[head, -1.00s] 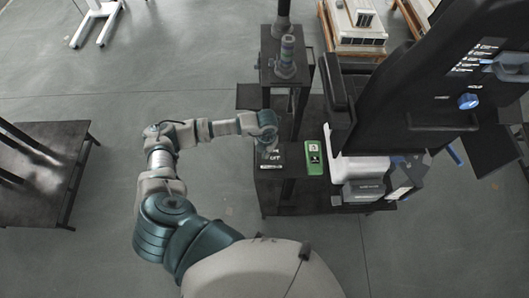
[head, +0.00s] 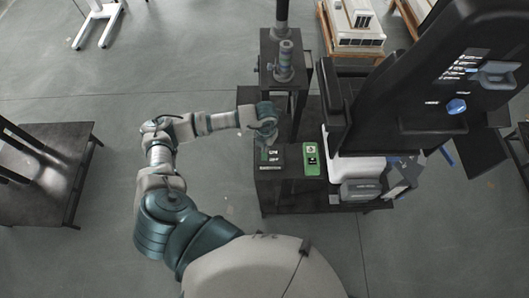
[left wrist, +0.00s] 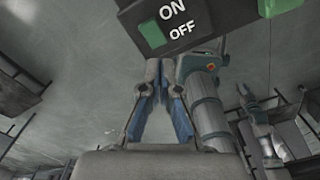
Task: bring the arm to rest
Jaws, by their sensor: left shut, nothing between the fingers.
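My left arm reaches in the head view from the lower left to a small black switch box marked ON and OFF (head: 271,158). My left gripper (head: 268,139) is just above the far edge of this box and shows small. In the left wrist view its fingers (left wrist: 157,68) are shut together with nothing between them. The switch box (left wrist: 200,22) fills the top of that view, with a green button at its left end, close beyond the fingertips. Whether they touch it cannot be told. My right gripper is not seen.
A green box (head: 311,159) stands right of the switch box on the dark stand (head: 285,199). A tall black machine (head: 425,85) rises at the right. A dark post with a cylinder (head: 285,60) stands behind. A dark table (head: 45,175) is at far left, with open floor between.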

